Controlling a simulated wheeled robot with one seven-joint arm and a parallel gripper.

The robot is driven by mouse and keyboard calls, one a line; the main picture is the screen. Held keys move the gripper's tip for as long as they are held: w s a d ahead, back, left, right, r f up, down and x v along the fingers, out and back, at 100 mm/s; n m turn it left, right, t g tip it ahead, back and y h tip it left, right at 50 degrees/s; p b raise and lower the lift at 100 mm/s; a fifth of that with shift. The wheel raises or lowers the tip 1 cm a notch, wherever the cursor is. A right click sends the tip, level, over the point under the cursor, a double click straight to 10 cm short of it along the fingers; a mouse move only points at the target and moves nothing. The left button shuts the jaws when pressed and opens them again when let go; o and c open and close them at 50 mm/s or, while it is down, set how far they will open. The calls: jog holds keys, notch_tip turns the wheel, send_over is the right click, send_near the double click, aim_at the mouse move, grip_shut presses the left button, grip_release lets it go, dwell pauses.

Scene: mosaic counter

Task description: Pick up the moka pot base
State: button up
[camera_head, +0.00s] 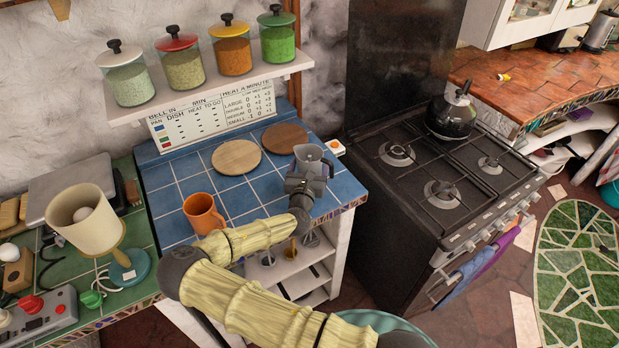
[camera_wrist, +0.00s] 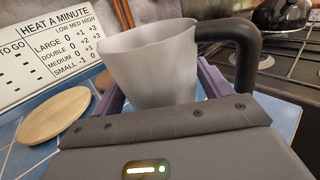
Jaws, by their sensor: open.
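The moka pot base (camera_head: 314,155) is a pale grey, open-topped vessel with a dark handle. It stands near the right edge of the blue tiled counter (camera_head: 172,185). In the wrist view the moka pot base (camera_wrist: 150,62) is upright, with its handle arching to the right. My gripper (camera_head: 310,172) is open at the pot, its purple fingers on either side of the body. The wrist view shows my gripper (camera_wrist: 163,92) spread around it. The pot's lower part is hidden by my gripper, and finger contact cannot be told.
An orange mug (camera_head: 203,213) stands left of my gripper. Two round wooden boards (camera_head: 236,157) (camera_head: 285,138) lie behind. A shelf with several jars (camera_head: 230,45) hangs above. The stove (camera_head: 440,180) with a black kettle (camera_head: 451,115) is to the right.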

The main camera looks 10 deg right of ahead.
dwell(0.4)
jog(key=c, duration=1.3)
notch_tip(320, 180, up, 10)
jog(key=shift+r+b, duration=0.1)
jog(key=shift+b, duration=0.75)
